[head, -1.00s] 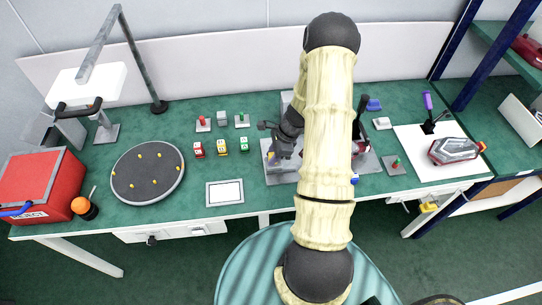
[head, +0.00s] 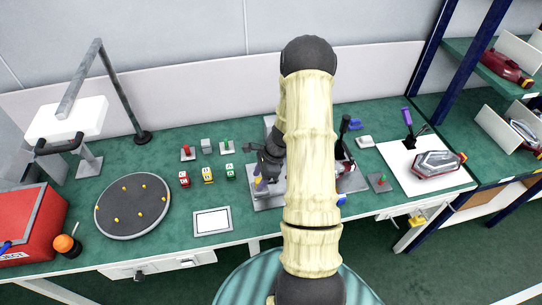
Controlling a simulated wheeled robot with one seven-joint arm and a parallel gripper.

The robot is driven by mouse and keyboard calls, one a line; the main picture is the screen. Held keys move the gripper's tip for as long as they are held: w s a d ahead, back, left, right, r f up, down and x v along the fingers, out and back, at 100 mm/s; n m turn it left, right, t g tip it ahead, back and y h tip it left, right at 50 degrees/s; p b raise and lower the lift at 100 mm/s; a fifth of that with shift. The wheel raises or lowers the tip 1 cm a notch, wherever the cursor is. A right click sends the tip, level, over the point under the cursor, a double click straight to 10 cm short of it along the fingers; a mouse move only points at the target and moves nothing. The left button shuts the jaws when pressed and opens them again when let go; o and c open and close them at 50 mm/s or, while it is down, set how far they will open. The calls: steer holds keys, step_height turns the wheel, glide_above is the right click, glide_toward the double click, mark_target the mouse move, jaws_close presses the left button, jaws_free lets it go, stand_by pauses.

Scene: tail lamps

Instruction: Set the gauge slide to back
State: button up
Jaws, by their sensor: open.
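A grey metal fixture (head: 267,202) stands on the green bench, mostly hidden behind my raised arm. A small yellow part shows at its left, close to my gripper. I cannot make out the gauge slide or its setting; it may be hidden by my arm. My gripper (head: 262,176) is dark grey and hangs over the left part of the fixture. It is open, and I see nothing held in it. Whether its fingers touch the fixture is too small to tell.
Left of the fixture are red, yellow and green blocks (head: 208,175), a white-faced pad (head: 212,221) and a round dark turntable (head: 133,206). A red bin (head: 25,220) is at far left. A lamp (head: 438,163) lies on a white mat at right. A black-handled lever (head: 344,125) rises behind my arm.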

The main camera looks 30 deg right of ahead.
steer(key=v, duration=1.5)
steer(key=shift+r+b, duration=0.3)
steer(key=shift+b, duration=0.05)
steer(key=s+a+r+n+h, duration=0.2)
steer(key=s+a+n, duration=0.3)
steer(key=a+n, duration=0.5)
steer(key=s+a+r+n+t+h, duration=0.1)
steer(key=s+a+r+n, duration=0.3)
steer(key=a+n, duration=0.6)
steer(key=shift+s+n+h, duration=0.5)
steer(key=shift+n+h, duration=0.1)
steer(key=shift+n, duration=0.5)
